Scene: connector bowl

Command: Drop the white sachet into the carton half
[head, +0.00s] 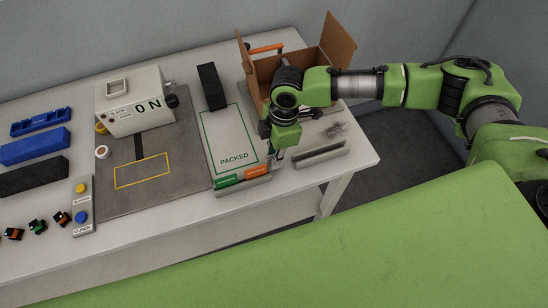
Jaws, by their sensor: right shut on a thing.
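The brown cardboard carton (338,44) stands open at the back right of the table, its flaps spread. My right arm crosses in front of it and hides much of its front and inside. My right gripper (277,152) points down in front of the carton, near the right edge of the PACKED area. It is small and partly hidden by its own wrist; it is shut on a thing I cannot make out. I cannot pick out the white sachet for sure. My left gripper is not in view.
A tray with green and orange pieces (228,181) lies left of the gripper. A grey slotted holder (320,156) and small loose metallic pieces (336,130) lie right of it. A black block (211,86) stands behind the PACKED mat (231,138). A white press machine (132,100) is farther left.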

